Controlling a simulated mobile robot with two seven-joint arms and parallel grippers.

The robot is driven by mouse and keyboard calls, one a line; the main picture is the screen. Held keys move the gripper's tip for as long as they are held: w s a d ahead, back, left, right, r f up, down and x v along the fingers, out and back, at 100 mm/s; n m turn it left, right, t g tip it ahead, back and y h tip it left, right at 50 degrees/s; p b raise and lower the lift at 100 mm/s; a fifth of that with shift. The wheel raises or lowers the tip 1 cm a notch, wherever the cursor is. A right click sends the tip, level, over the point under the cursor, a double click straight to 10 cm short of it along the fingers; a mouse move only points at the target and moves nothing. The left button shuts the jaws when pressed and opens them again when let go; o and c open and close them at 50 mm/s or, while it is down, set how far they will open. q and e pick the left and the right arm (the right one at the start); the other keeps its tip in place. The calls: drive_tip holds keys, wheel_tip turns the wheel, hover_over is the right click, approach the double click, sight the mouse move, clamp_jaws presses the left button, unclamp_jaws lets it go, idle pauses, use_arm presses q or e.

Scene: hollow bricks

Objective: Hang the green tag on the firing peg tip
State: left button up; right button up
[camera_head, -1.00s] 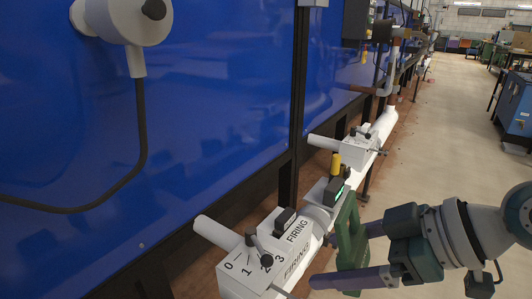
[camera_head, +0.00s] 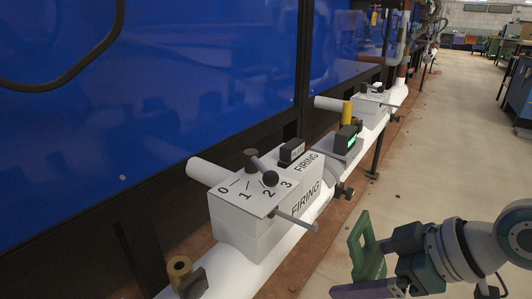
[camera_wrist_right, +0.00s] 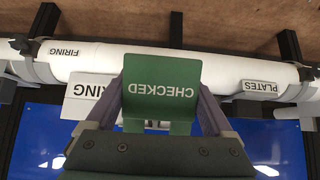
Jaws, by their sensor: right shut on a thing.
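The green tag (camera_head: 358,243) is held in my right gripper (camera_head: 364,268), low at the right in the head view. In the right wrist view the tag (camera_wrist_right: 161,72) reads CHECKED upside down, between the two purple fingers of the gripper (camera_wrist_right: 162,95). The firing peg (camera_head: 297,222) is a thin grey rod sticking out of the white FIRING box (camera_head: 245,222), its tip pointing right. The tag is apart from the peg, to the right of and below its tip. In the wrist view the tag covers part of the FIRING box (camera_wrist_right: 85,105); I cannot make out the peg there.
A white pipe (camera_head: 225,272) runs along the blue panel wall (camera_head: 200,90). On the box top is a lever with a dark ball knob (camera_head: 270,178). A second white box (camera_head: 365,105) with a peg stands farther along. The floor (camera_head: 430,160) at right is clear.

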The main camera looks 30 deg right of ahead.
drive_tip(key=w+a+f+b, duration=0.2)
drive_tip(key=w+a+b, duration=0.1)
drive_tip(key=w, duration=0.6)
drive_tip(key=shift+w+a+b, duration=0.15)
drive_tip(key=shift+a+b, duration=0.25)
drive_tip(key=shift+b, duration=0.5)
drive_tip(key=shift+f, duration=0.1)
idle(0.4)
drive_tip(key=o, duration=1.3)
